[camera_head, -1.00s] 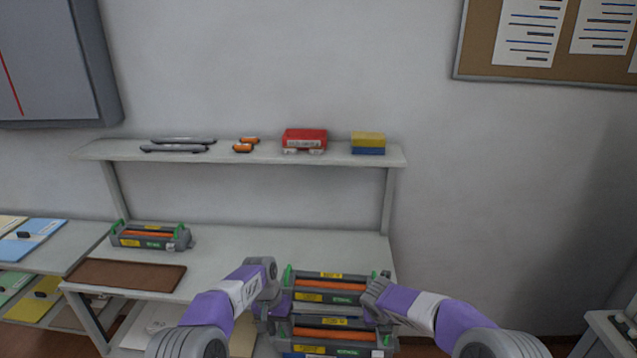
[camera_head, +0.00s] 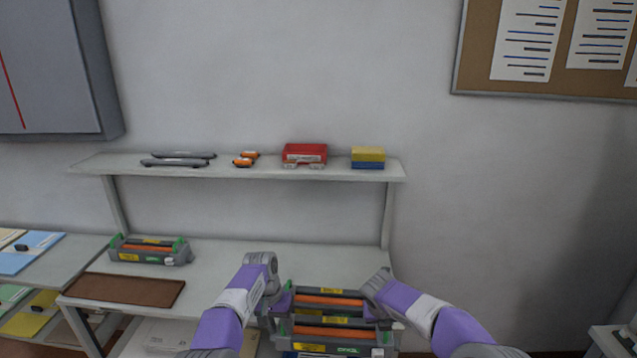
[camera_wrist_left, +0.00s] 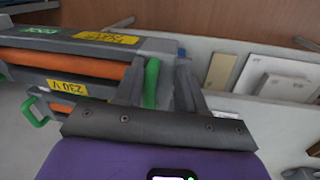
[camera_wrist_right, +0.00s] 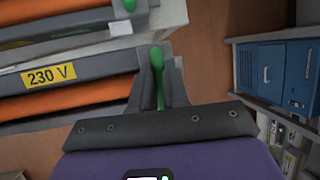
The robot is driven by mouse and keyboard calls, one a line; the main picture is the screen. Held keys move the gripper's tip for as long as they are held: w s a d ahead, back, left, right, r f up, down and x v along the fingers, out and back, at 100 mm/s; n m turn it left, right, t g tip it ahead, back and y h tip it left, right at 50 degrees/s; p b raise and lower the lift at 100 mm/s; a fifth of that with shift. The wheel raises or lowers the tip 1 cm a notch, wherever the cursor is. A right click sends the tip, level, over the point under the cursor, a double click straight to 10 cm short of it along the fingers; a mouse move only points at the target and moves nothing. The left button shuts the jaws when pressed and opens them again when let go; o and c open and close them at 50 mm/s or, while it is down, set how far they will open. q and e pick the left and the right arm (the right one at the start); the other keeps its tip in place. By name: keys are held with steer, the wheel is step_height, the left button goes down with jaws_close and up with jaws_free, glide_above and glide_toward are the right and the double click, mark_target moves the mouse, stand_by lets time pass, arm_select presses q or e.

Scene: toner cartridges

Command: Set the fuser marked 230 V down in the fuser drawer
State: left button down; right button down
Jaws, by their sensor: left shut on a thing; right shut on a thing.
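The fuser marked 230 V (camera_head: 326,331) is the front one of two in the head view, grey with an orange roller and green handles. Its 230 V label shows in the left wrist view (camera_wrist_left: 67,87) and right wrist view (camera_wrist_right: 50,75). My left gripper (camera_head: 285,308) and right gripper (camera_head: 376,310) are shut on its two ends. A second fuser (camera_head: 328,299) lies just behind it, partly hidden. A third fuser (camera_head: 150,250) sits on the table at the left. I cannot make out the fuser drawer clearly; the held fuser and arms cover that area.
A brown tray (camera_head: 125,289) lies on the grey table (camera_head: 225,263). The raised shelf (camera_head: 235,168) holds grey bars, orange pieces, and red and yellow boxes. A side table with folders (camera_head: 30,252) stands at the left. The middle of the table is clear.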

arm_select(q)
steer(key=shift+w+r, duration=0.45)
steer(key=shift+r, duration=0.2)
arm_select(e)
steer(key=shift+w+r, duration=0.45)
arm_select(q)
steer(key=shift+r, duration=0.2)
arm_select(e)
steer(key=shift+r, duration=0.2)
